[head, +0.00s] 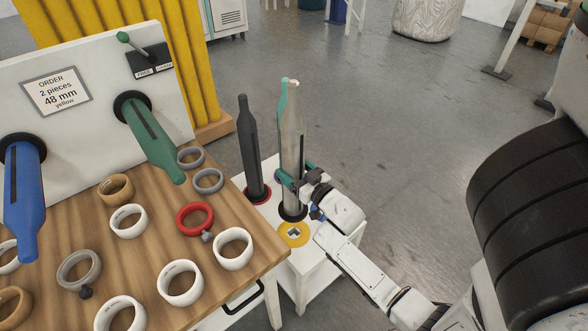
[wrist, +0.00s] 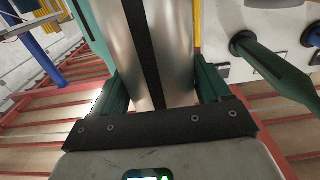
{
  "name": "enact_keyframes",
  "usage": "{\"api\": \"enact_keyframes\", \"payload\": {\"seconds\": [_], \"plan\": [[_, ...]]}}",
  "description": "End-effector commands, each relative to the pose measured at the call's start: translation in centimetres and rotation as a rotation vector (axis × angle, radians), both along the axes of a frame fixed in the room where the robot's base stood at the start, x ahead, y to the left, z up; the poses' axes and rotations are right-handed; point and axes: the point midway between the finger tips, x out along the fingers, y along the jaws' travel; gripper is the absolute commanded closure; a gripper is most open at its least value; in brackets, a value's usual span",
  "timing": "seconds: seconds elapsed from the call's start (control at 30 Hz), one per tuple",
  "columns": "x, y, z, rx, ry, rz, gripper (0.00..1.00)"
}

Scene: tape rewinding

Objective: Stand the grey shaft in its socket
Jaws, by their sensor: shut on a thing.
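The grey shaft (head: 292,140) is a tall metallic cylinder, close to upright, with a dark collar at its foot. My gripper (head: 296,174) is shut around its lower part. In the wrist view the shaft (wrist: 178,50), with a dark slot down it, sits between the two green fingers of my gripper (wrist: 160,95). A socket (head: 294,234) with a yellow ring and a square hole lies on the white stand, just in front of the shaft's foot. Its hole shows empty. I cannot tell whether the collar touches the stand.
A dark shaft (head: 248,145) stands in a red-ringed socket on the white stand (head: 325,235), left of the grey one. A teal shaft (head: 283,97) shows behind the grey one, mostly hidden. The wooden table (head: 245,275) with several rings is to the left.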

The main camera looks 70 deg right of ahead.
Motion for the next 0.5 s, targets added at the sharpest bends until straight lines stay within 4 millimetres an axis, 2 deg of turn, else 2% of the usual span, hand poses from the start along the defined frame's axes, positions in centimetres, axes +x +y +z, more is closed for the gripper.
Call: {"api": "enact_keyframes", "payload": {"seconds": [0.5], "plan": [[0.1, 0.0, -3.0, -0.004, -0.007, 0.001, 0.78]]}}
